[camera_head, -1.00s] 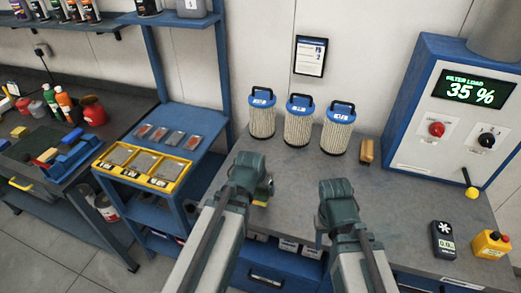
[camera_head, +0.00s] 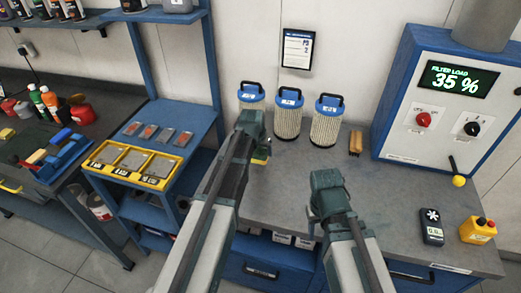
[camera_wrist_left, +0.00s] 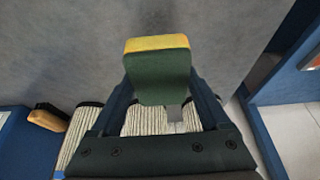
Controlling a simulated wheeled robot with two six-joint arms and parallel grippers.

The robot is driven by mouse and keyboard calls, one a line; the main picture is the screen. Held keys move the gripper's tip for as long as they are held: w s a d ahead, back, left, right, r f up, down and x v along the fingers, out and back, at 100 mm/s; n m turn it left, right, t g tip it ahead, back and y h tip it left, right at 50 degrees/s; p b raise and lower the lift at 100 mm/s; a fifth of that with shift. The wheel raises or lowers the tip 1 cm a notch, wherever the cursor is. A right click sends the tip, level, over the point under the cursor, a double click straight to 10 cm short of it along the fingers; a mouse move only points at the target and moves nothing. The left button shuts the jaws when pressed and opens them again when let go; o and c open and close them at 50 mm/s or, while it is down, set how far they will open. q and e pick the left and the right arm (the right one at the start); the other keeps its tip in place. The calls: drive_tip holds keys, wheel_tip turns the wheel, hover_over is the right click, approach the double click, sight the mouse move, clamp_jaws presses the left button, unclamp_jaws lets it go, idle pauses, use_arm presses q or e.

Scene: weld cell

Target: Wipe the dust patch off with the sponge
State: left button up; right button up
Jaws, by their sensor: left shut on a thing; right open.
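My left gripper (camera_head: 259,147) is shut on the sponge (camera_head: 261,156), over the left part of the grey bench top (camera_head: 285,185) and in front of the leftmost filter. In the left wrist view the sponge (camera_wrist_left: 157,72) is yellow on one edge and dark green on its broad face, between the two fingers. I cannot tell whether it touches the bench. My right gripper (camera_head: 318,220) is open over the front of the bench; its fingertips are mostly hidden by its own wrist. I cannot clearly make out the dust patch in either view.
Several objects stand along the back: blue-topped pleated filters (camera_head: 288,115) and a wooden brush (camera_head: 356,143). The bench's middle is clear.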

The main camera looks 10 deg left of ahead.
sight(260, 168)
use_arm(q)
wheel_tip(260, 168, down, 6)
drive_tip(key=b, duration=0.5)
use_arm(e)
wheel_tip(260, 168, down, 6)
use_arm(q)
drive_tip(key=shift+s, duration=2.15)
drive_tip(key=w, duration=0.4)
drive_tip(key=shift+w, duration=0.1)
drive_tip(key=shift+w+r+p, duration=0.1)
drive_tip(key=shift+r+p, duration=1.5)
drive_tip(key=shift+r, duration=0.15)
drive_tip(key=shift+r+p, duration=0.75)
wheel_tip(260, 168, up, 3)
drive_tip(key=p, duration=0.2)
drive_tip(key=shift+f+p, duration=0.1)
drive_tip(key=shift+p, duration=0.25)
use_arm(e)
wheel_tip(260, 168, up, 8)
drive_tip(key=shift+f, duration=0.15)
use_arm(q)
drive_tip(key=shift+f, duration=0.2)
use_arm(e)
drive_tip(key=shift+f, duration=0.15)
